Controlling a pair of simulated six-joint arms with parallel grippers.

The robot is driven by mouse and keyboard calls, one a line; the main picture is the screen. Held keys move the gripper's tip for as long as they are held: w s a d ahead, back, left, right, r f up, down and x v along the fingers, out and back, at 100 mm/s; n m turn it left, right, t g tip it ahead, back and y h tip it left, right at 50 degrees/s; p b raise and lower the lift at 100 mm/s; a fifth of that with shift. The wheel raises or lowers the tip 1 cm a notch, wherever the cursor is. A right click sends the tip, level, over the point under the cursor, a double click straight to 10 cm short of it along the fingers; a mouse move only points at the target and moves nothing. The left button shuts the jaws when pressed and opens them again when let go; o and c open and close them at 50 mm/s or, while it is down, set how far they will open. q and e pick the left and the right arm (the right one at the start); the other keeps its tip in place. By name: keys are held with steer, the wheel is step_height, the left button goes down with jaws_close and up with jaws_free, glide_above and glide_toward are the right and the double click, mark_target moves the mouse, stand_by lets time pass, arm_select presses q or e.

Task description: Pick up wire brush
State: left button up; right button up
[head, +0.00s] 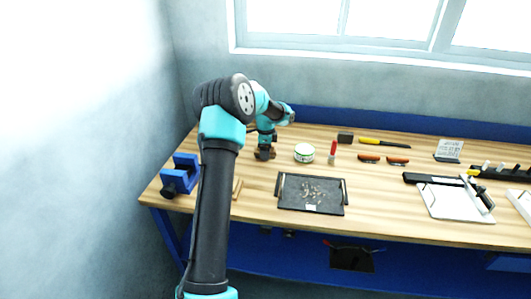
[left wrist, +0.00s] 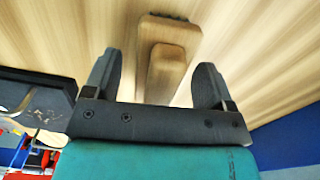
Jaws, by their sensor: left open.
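The wire brush (left wrist: 166,68) shows in the left wrist view as a pale wooden body with a raised wooden part and a dark strip at its far end. It lies on the wooden bench top. My left gripper (head: 265,154) is open above the back left of the bench in the head view. In the left wrist view its two fingers (left wrist: 158,66) stand apart on either side of the brush, with gaps visible. In the head view the brush is mostly hidden at the fingertips, with only a bit of brown showing. My right gripper is not in view.
A black tray (head: 283,196) with small bits lies right of and nearer than my left gripper. A white round tin (head: 304,153) and a red tube (head: 333,151) stand to its right. A blue vise (head: 181,175) is at the left edge. Bare wood lies at front right of the tray.

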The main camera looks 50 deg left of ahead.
arm_select(q)
steer(key=shift+c, duration=0.4)
steer(key=c, duration=1)
steer(key=shift+r, duration=0.1)
step_height(320, 180, up, 10)
steer(key=shift+f, duration=0.1)
stand_by(0.5)
